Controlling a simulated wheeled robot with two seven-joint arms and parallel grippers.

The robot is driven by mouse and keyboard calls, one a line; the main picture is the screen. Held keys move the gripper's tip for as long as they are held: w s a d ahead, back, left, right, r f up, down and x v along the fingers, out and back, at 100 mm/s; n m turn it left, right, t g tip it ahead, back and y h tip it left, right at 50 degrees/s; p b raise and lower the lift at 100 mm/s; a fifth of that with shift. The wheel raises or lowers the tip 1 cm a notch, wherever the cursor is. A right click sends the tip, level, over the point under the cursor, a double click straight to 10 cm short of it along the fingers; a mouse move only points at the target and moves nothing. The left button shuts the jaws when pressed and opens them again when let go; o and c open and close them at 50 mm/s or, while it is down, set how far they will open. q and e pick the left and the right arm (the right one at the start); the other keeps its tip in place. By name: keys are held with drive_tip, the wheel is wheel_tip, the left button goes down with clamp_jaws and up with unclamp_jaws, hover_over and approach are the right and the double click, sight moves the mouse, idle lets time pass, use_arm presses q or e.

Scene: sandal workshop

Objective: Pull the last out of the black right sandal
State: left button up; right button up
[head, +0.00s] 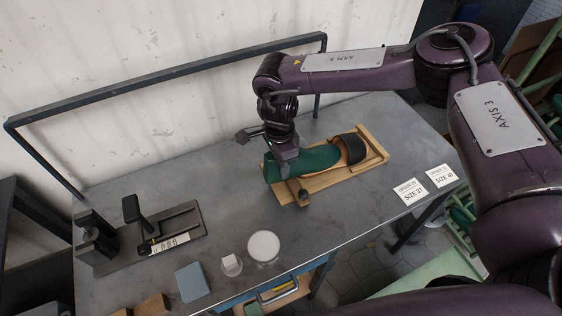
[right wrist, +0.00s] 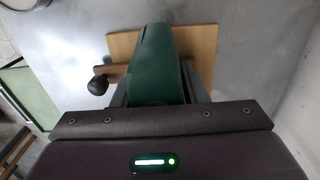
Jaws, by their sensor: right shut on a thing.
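The black sandal (head: 353,147) lies on a wooden board (head: 377,156), its black strap at the right end. The green last (head: 316,161) sits in the sandal, its heel end toward the left. My right gripper (head: 284,158) comes down from above at that heel end. In the right wrist view its two fingers stand on either side of the green last (right wrist: 155,62), shut on it. The sandal itself is hidden in the right wrist view. My left gripper is not in view.
A dark knob (head: 303,196) is at the board's front edge, near the last. A metal fixture (head: 160,235) stands at the left. A dark rail runs behind.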

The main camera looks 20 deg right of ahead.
sight(271, 155)
drive_tip(key=shift+a, duration=0.15)
drive_tip(key=shift+s+a+r, duration=0.1)
drive_tip(key=shift+a, duration=0.95)
drive_tip(key=shift+r, duration=0.1)
drive_tip(key=shift+r+p, duration=2.4)
drive_tip(key=shift+r, duration=1.05)
